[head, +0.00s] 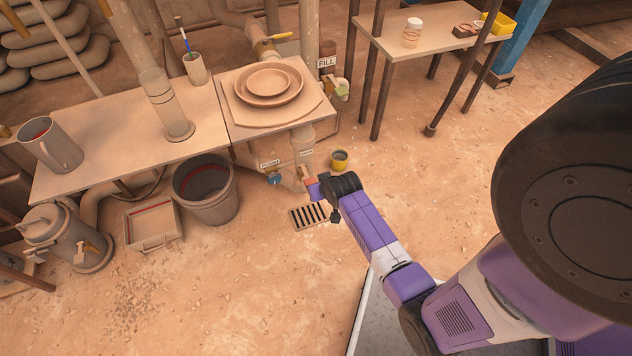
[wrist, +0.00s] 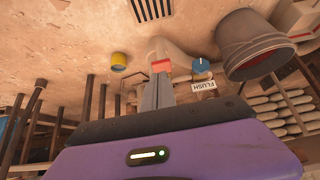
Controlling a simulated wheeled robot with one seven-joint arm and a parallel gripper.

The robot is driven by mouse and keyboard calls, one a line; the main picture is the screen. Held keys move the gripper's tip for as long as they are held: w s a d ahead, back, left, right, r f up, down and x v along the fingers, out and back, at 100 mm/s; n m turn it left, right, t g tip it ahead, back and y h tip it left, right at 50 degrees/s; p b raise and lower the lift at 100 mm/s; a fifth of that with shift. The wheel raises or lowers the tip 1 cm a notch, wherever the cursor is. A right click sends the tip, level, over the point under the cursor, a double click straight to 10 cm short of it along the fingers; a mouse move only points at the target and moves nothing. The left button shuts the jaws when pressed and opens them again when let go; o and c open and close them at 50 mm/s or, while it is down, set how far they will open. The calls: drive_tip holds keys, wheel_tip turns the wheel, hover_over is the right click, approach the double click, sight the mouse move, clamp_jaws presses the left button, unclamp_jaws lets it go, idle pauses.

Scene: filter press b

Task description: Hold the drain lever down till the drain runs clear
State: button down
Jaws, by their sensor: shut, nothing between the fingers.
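The drain lever's red-orange end (head: 309,182) shows low on the front of the press, beside a pale pipe, just left of my gripper (head: 318,190). In the wrist view the red-orange end (wrist: 160,66) sits right at the tips of my gripper (wrist: 158,82). The two grey fingers are together with nothing between them. They look touching or almost touching the lever; I cannot tell which. How far down the lever is cannot be told. A floor grate (head: 308,216) lies below. No flow is clearly visible at the outlet.
A blue knob (head: 274,179) with a FLUSH label (head: 270,163) is close on the left. A yellow cup (head: 339,160) stands behind my gripper. A large bucket (head: 212,208) and a shallow tray (head: 153,242) stand further left. The floor in front is mostly clear.

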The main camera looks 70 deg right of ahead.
drive_tip(key=shift+v, duration=1.3)
